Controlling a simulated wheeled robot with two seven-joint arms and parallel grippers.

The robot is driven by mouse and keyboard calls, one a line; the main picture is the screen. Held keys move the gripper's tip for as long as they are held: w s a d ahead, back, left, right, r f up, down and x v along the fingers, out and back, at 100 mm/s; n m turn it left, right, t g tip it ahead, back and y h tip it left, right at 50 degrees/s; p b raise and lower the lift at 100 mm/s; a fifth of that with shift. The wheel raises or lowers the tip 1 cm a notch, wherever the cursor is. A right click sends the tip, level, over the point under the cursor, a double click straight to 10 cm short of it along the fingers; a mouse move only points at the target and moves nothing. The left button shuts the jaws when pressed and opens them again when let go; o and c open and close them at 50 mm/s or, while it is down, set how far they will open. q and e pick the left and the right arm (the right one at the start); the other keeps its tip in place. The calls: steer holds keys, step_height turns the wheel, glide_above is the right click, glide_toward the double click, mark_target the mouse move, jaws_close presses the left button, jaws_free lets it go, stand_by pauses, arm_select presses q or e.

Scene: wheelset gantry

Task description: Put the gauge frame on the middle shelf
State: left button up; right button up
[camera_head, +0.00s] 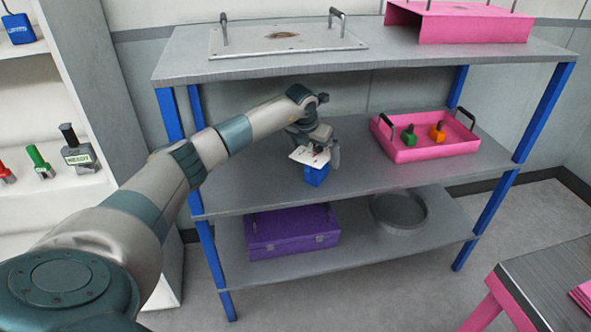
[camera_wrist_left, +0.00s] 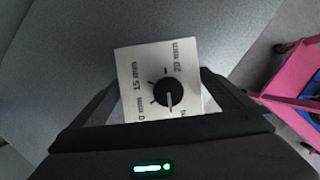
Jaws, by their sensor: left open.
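The gauge frame has a blue body (camera_head: 316,176) and a white dial plate with a black knob (camera_wrist_left: 150,65). In the head view it appears to rest on the middle shelf (camera_head: 255,185), left of the pink tray. My left gripper (camera_head: 318,148) is directly above it at the shelf. In the left wrist view its open fingers lie either side of the dial plate, whose mm markings face the camera. The fingers hide part of the frame, and any contact with it cannot be told.
A pink tray (camera_head: 430,153) with green and orange tools stands right on the middle shelf. The top shelf (camera_head: 190,62) is close above my arm. A purple case (camera_head: 290,232) and a round grey pan (camera_head: 400,212) are below. Blue posts (camera_head: 490,218) bound the rack.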

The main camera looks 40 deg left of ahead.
mark_target(309, 157)
arm_select(q)
steer(key=shift+s+r, duration=0.8)
steer(key=shift+r, duration=0.25)
steer(key=shift+s+d+b, duration=0.15)
steer(key=shift+s+b, duration=0.3)
steer(key=shift+s, duration=0.8)
steer(key=s+b, duration=0.1)
steer(key=s, duration=0.8)
steer(key=shift+d+b, duration=0.35)
steer(key=shift+d, duration=0.05)
arm_select(e)
steer(key=shift+g, duration=0.3)
steer(key=shift+w+r, duration=0.2)
steer(key=shift+r, duration=0.55)
steer(key=shift+w+r, duration=0.25)
steer(key=shift+r, duration=0.55)
steer(key=shift+w+r, duration=0.2)
steer(key=shift+r, duration=0.55)
arm_select(q)
steer(key=shift+w+d, duration=0.1)
